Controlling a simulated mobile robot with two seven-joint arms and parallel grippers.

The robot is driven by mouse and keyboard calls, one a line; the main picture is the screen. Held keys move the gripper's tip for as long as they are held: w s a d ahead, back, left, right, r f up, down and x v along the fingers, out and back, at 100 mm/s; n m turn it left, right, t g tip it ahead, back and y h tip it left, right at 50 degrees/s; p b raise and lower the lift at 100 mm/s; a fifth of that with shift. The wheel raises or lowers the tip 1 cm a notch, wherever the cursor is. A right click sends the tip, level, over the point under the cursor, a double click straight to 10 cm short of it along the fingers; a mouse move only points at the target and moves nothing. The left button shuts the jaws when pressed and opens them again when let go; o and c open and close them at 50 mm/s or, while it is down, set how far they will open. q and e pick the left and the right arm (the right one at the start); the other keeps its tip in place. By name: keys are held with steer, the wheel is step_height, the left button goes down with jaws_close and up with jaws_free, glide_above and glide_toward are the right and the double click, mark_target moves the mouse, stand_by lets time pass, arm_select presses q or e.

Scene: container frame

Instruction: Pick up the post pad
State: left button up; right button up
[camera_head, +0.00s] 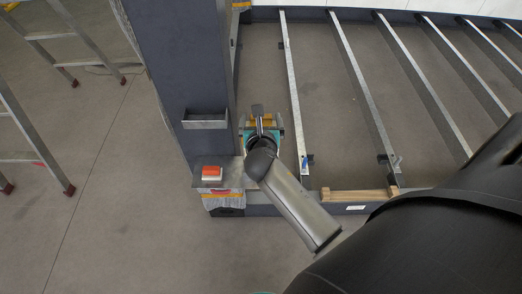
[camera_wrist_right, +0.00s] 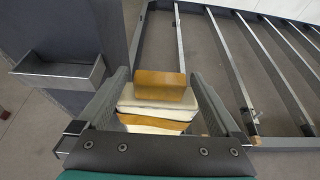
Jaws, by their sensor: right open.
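In the right wrist view, the likely post pad (camera_wrist_right: 155,105) is a stack of white padding with brown wood-like faces. It lies between the two fingers of my right gripper (camera_wrist_right: 160,78), which are spread apart. Whether either finger touches it I cannot tell. In the head view my right gripper (camera_head: 260,122) is at the foot of the dark post, on its right side. A bit of the yellow-brown pad (camera_head: 262,119) shows there, mostly hidden by the gripper and wrist. My left gripper is not in view.
The dark post (camera_head: 185,70) rises close on the left, with a small metal tray (camera_head: 205,121) on it. Metal rails (camera_head: 362,85) run across the frame at right. Ladders (camera_head: 62,40) stand at far left.

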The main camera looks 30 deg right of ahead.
steer(key=shift+c, duration=0.2)
jaws_close()
stand_by(0.6)
